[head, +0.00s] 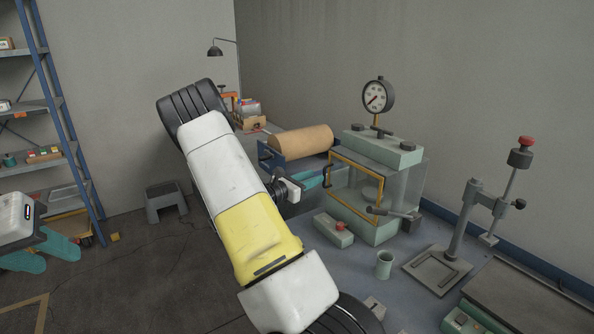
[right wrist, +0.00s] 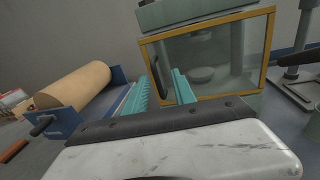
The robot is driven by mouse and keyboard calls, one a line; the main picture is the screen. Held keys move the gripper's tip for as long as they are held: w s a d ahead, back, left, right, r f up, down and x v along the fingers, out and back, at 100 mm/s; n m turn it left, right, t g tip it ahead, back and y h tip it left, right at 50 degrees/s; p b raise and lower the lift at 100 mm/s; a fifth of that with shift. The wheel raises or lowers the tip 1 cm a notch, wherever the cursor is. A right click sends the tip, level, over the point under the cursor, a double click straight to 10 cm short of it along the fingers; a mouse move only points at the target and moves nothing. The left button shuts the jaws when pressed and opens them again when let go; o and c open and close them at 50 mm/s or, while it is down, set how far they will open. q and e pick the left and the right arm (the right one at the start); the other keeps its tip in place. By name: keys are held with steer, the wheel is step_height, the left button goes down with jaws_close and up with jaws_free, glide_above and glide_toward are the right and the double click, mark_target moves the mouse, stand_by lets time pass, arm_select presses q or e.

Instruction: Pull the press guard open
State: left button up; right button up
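The press (head: 385,155) stands on the bench with a gauge on top. Its guard (head: 357,188) is a clear panel in a yellow frame, closed across the front; it also fills the upper right of the right wrist view (right wrist: 215,58). A dark upright handle (right wrist: 157,72) is at the guard's left edge. My right gripper (head: 321,178) is at that edge, its teal fingers apart and the handle appearing between their tips (right wrist: 160,76); contact cannot be told. My left gripper (head: 42,256) is open and empty at the far left, away from the press.
A brown roll (head: 301,141) in a blue holder is behind my right gripper. Shelving (head: 38,107) and a grey stool (head: 165,200) are at left.

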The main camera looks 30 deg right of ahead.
mark_target(325, 168)
steer(key=shift+n+t, duration=0.4)
steer(key=x, duration=0.5)
steer(key=w+x, duration=0.1)
steer(key=x, duration=0.2)
steer(key=shift+s+a, duration=0.1)
steer(key=shift+a, duration=0.1)
steer(key=shift+c, duration=0.4)
jaws_close()
